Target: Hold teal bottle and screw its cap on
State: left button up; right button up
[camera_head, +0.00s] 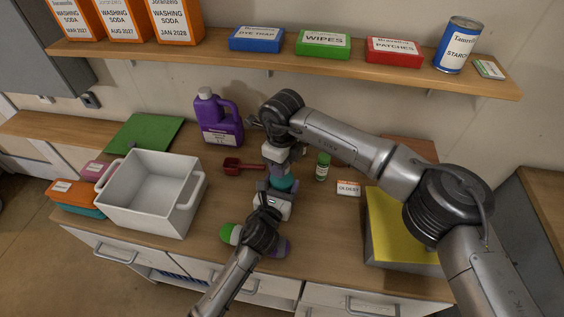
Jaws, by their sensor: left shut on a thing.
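The teal bottle (283,183) stands upright near the middle of the worktop, partly covered by my grippers. My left gripper (279,194) reaches up from the front and is shut on the bottle's body. My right gripper (283,163) points down directly above the bottle, at its top. Its fingers are small and partly hidden, so I cannot tell whether they are open or shut. I cannot make out the cap; the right gripper covers the bottle's top.
A white tub (150,195) stands left, with a purple jug (218,120) behind. A red scoop (240,166) lies left of the bottle; a small green bottle (322,167) and a card (348,188) are right. A yellow-topped bin (400,230) is farther right. A shelf (300,62) runs above.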

jog(key=m, duration=0.3)
jog(key=shift+m, duration=0.4)
jog(key=o, duration=1.1)
notch_tip(320, 180, up, 12)
pick_arm(q)
jog(key=o, duration=1.8)
